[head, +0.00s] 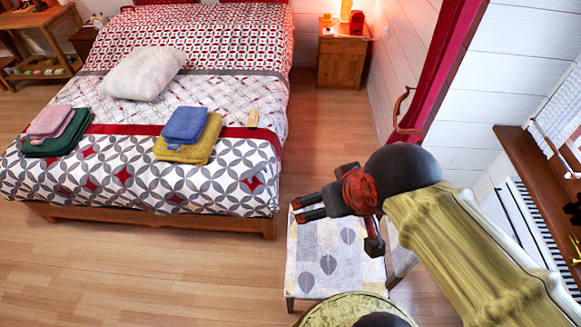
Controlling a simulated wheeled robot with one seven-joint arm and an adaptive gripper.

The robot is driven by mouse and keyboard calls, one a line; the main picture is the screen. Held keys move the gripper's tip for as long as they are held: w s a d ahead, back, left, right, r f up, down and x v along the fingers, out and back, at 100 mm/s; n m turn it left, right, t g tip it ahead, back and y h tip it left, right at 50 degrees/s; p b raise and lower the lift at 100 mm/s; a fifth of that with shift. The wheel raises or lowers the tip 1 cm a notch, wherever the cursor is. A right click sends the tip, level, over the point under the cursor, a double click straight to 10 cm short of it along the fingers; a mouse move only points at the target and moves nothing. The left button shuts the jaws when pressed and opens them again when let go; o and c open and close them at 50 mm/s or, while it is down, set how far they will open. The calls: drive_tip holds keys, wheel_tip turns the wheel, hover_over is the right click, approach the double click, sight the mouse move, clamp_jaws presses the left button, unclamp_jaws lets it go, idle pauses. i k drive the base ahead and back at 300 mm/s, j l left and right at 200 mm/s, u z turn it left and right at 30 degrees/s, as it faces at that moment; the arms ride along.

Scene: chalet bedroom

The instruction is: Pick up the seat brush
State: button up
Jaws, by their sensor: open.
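I cannot clearly make out a seat brush. My gripper (296,209) is at the end of my arm, over the back left corner of a low seat (312,278) with a grey leaf pattern. My arm hides the right part of the seat.
The bed (100,180) holds a white pillow (145,73), blue and yellow towels (186,125), and pink and green towels (52,130). A nightstand (342,60) with a lit lamp is at the back. A dark wooden piece with piano-like keys (535,225) stands right. Wood floor (150,270) is clear at front left.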

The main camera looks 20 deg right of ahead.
sight(253, 119)
drive_tip(key=i+j+z, duration=0.25)
drive_tip(key=j, duration=0.35)
drive_tip(key=j+z, duration=0.2)
drive_tip(key=j, duration=0.4)
drive_tip(key=i+j+z, duration=0.1)
drive_tip(key=j+z, duration=0.15)
drive_tip(key=j, duration=0.45)
drive_tip(key=i+j+z, duration=0.4)
drive_tip(key=i+j, duration=0.15)
drive_tip(key=i+j+z, duration=0.35)
drive_tip(key=i+j, duration=0.15)
drive_tip(key=j, duration=0.2)
